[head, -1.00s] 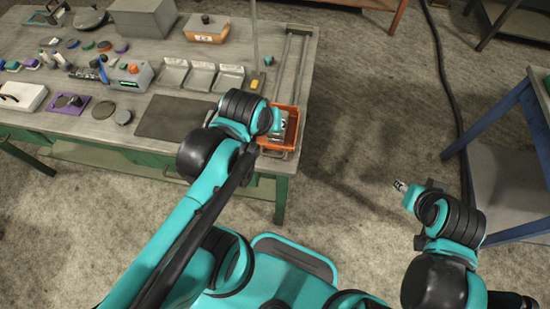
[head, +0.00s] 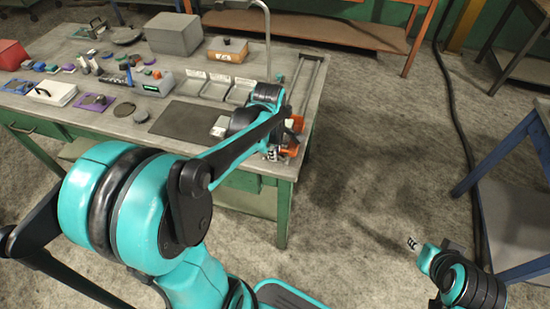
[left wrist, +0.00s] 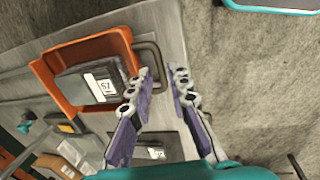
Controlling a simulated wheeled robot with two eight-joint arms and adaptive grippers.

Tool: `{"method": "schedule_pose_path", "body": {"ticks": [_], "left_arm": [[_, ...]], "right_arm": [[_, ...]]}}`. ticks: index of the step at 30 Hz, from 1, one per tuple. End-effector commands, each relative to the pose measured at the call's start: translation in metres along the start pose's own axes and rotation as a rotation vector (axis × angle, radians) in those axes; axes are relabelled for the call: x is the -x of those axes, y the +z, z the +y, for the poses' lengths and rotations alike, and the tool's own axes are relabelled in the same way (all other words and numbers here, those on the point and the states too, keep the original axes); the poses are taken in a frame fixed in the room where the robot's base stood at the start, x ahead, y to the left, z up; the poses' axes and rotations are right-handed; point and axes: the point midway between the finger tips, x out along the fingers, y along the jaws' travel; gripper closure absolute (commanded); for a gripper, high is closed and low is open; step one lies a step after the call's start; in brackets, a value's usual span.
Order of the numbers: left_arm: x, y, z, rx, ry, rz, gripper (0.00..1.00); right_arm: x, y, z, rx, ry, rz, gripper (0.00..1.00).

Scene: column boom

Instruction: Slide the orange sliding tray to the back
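The orange sliding tray (head: 290,150) is at the near right corner of the workbench, at the near end of two rails (head: 305,85); my left arm hides much of it. In the left wrist view the tray (left wrist: 45,75) holds a dark grey block (left wrist: 90,88) with a white label. A dark loop handle (left wrist: 152,50) sticks out of the tray's side. My left gripper (left wrist: 161,78) is open, its fingertips close to the handle; I cannot tell whether they touch it. My right gripper (head: 412,243) is over the floor at the right, small in view.
The workbench (head: 225,145) carries a dark mat (head: 190,118), several grey bins (head: 215,87), a wooden box (head: 228,49) and a grey box (head: 173,34), left of the rails. A blue-legged table (head: 515,150) stands at the right.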

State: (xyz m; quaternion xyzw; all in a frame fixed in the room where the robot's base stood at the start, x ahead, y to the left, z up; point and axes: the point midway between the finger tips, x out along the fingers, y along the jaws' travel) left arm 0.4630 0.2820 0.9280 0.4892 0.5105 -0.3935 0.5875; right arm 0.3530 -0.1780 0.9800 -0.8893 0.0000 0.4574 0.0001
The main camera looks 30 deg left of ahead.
Motion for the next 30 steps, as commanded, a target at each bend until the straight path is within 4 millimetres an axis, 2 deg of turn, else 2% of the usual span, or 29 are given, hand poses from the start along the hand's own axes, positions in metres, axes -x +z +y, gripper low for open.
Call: {"method": "schedule_pose_path", "body": {"ticks": [1,4,14,16,17,30], "left_arm": [[-0.009,0.000,0.000,-0.001,0.000,0.000,0.82],[-0.017,0.000,0.000,-0.001,0.001,0.000,0.82],[-0.020,0.000,0.000,-0.002,0.001,0.000,0.82],[-0.020,0.000,0.000,-0.002,0.001,0.000,0.98],[-0.020,0.000,0.000,-0.002,0.001,0.000,1.00],[-0.021,0.000,0.006,-0.002,0.002,0.000,1.00]], "right_arm": [[-0.005,0.003,0.000,0.000,0.000,0.000,0.60],[-0.007,0.005,0.000,0.000,0.000,0.000,0.60],[-0.008,0.005,0.000,0.000,0.000,0.000,0.60],[-0.008,0.005,0.000,0.000,0.000,0.000,0.60],[-0.008,0.005,0.000,0.000,0.000,0.000,0.60],[-0.007,0.005,0.000,0.000,0.000,0.000,0.60]]}}
